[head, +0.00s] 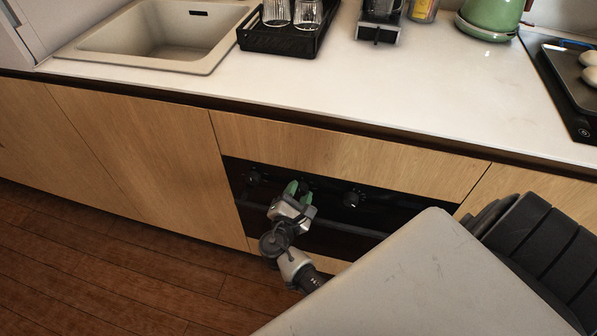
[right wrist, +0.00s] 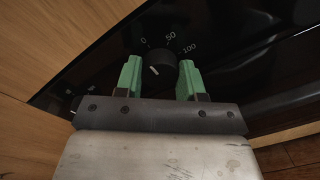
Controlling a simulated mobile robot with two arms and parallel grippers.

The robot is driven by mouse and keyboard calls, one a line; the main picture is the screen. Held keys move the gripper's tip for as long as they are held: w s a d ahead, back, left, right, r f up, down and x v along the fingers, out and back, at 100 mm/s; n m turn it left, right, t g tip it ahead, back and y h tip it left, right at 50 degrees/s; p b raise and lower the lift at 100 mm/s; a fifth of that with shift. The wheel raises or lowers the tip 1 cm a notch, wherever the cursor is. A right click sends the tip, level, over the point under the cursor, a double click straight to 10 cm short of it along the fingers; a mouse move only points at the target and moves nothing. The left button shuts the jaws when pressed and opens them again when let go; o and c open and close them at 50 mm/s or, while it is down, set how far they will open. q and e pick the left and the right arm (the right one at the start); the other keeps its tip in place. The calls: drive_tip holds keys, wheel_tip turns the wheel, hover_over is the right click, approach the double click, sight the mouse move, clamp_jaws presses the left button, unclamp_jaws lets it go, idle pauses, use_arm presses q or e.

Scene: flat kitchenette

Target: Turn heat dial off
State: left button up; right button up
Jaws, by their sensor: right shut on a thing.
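The heat dial (right wrist: 161,64) is a round black knob on the black oven panel, with a scale of 0, 50 and 100 printed above it in the right wrist view. A white pointer mark shows at its lower left. My right gripper (right wrist: 160,77) has its two green fingers on either side of this dial and is shut on it. In the head view my right gripper (head: 293,190) is at the oven front and covers most of the dial between its fingers. My left gripper is not in view.
Another knob (head: 351,198) sits right of the gripper and one (head: 253,177) left of it. The oven handle (head: 345,227) runs below them. The counter (head: 400,95) overhangs above, with a sink (head: 105,45), black rack (head: 283,42) and green kettle (head: 490,17).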

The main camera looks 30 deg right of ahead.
drive_tip(key=o, duration=0.9)
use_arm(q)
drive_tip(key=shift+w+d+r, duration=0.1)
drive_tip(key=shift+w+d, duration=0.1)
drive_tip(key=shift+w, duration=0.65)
use_arm(e)
drive_tip(key=v, duration=1)
drive_tip(key=shift+s+a, duration=0.2)
drive_tip(key=shift+a, duration=0.1)
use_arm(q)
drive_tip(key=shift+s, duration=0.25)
